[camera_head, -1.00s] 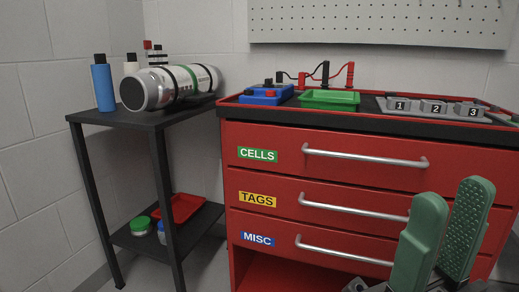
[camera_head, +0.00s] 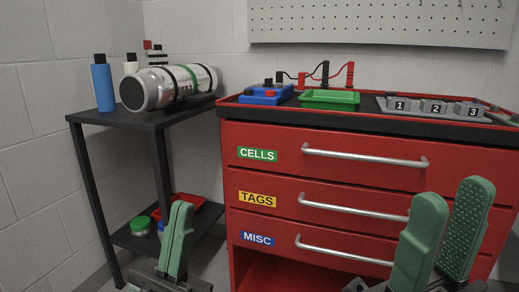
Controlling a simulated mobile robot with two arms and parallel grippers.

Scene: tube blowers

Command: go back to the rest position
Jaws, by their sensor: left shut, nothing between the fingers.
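My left gripper (camera_head: 179,208) shows at the lower left with its green fingers together. It is empty and stands upright in front of the black side table's lower shelf. My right gripper (camera_head: 452,192) stands upright at the lower right with its two green fingers apart. No object shows between them. It is in front of the red drawer cabinet (camera_head: 285,131) and covers the right ends of the lower drawer handles. Both wrists are partly cut off by the bottom edge.
The cabinet's CELLS, TAGS and MISC drawers look shut. A green tray (camera_head: 328,100), blue tray (camera_head: 258,99) and numbered grey block (camera_head: 434,107) sit on top. The black side table (camera_head: 130,117) bears a silver cylinder (camera_head: 150,90) and a blue bottle (camera_head: 103,86).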

